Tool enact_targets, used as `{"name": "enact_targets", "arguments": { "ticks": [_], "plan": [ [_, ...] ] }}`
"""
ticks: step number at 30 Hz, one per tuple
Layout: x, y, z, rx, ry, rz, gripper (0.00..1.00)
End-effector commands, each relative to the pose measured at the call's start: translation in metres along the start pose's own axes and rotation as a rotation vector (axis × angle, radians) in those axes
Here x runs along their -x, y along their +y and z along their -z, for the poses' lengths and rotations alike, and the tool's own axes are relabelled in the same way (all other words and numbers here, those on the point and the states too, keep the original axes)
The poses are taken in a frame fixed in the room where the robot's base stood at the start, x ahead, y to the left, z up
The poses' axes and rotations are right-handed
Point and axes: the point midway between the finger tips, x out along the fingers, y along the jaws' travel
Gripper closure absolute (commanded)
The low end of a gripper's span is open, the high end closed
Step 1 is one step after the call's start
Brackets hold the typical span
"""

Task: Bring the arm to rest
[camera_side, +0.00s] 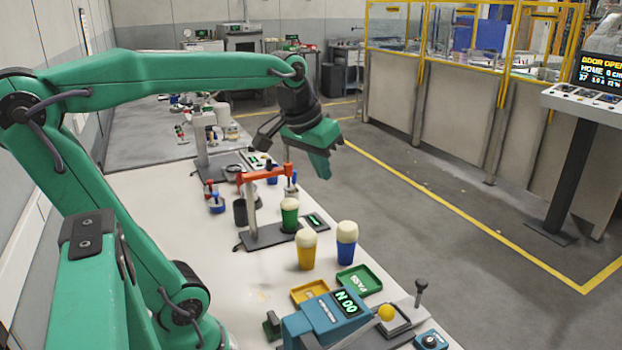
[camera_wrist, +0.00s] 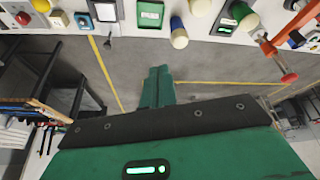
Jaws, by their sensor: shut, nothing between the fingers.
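My green arm reaches across from the left in the side view, with the forearm nearly level above the bench. My gripper (camera_side: 321,162) hangs from the dark wrist beyond the far bench edge, over the grey floor, clear of everything on the bench. Its green fingers are together with nothing between them. In the wrist view, my gripper (camera_wrist: 158,80) also shows shut and empty, pointing toward the bench with bare floor behind it.
The white bench (camera_side: 150,200) carries a green cup (camera_side: 289,215), a yellow cup (camera_side: 307,250), a blue cup (camera_side: 346,244), a green tray (camera_side: 358,280), a yellow tray (camera_side: 309,291) and a blue display device (camera_side: 325,318). An orange-armed stand (camera_side: 265,175) is nearest my gripper. A control console (camera_side: 585,100) stands right; the floor between is free.

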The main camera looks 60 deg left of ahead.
Motion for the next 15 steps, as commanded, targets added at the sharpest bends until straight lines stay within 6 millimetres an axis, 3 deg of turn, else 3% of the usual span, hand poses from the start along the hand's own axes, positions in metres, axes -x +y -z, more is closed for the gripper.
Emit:
{"name": "enact_targets", "arguments": {
  "ticks": [9,15],
  "plan": [
    [-0.015,0.039,-0.080,-0.215,0.062,-0.079,1.00],
    [-0.026,0.048,-0.110,-0.292,0.085,-0.109,1.00]
  ]
}}
